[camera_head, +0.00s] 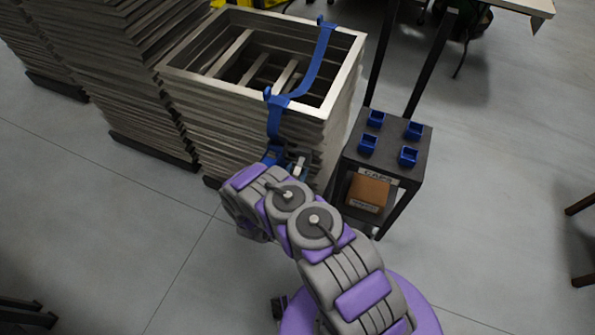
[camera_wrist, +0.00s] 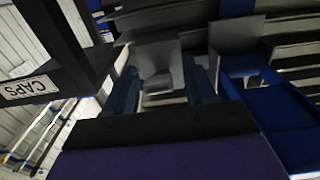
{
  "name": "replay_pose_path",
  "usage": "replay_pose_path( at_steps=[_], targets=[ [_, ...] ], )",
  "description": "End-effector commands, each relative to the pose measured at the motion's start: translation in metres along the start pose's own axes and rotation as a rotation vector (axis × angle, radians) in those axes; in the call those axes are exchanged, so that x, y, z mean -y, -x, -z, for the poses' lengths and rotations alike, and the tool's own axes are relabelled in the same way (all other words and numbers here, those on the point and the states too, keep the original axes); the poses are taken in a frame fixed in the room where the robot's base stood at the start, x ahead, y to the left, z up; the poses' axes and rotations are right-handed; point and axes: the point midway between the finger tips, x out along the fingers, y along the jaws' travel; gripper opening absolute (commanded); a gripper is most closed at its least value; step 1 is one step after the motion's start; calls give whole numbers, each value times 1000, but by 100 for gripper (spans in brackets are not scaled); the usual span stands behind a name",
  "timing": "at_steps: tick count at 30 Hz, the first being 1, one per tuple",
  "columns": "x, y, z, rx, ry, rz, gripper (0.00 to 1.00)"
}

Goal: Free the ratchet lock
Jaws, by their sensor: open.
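A blue strap (camera_head: 314,78) runs over the top of a stack of grey rectangular frames (camera_head: 245,113) and down its front side. The ratchet (camera_head: 271,156) is low on that side, partly hidden behind my arm. In the wrist view, a blue part (camera_wrist: 282,118) with a grey metal bracket (camera_wrist: 234,46) is at the right. My gripper (camera_wrist: 163,82) is open, its two dark blue fingers either side of a grey metal piece (camera_wrist: 156,58). I cannot tell whether the fingers touch it. In the head view my gripper is mostly hidden by my wrist.
A dark cart (camera_head: 399,139) with several blue bins and a CAPS label stands right of the stack. The label also shows in the wrist view (camera_wrist: 30,88). More stacks (camera_head: 125,70) stand at the left. The floor (camera_head: 130,225) in front is clear.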

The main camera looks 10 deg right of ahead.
Motion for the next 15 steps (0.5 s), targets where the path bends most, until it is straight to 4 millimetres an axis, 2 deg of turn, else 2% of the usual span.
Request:
replay_pose_path(
  at_steps=[5,14,15],
  targets=[
    [0,-12,0,-1,-2,0,55],
    [1,-13,1,-2,0,1,55],
    [1,-13,1,-2,1,1,52]
  ],
)
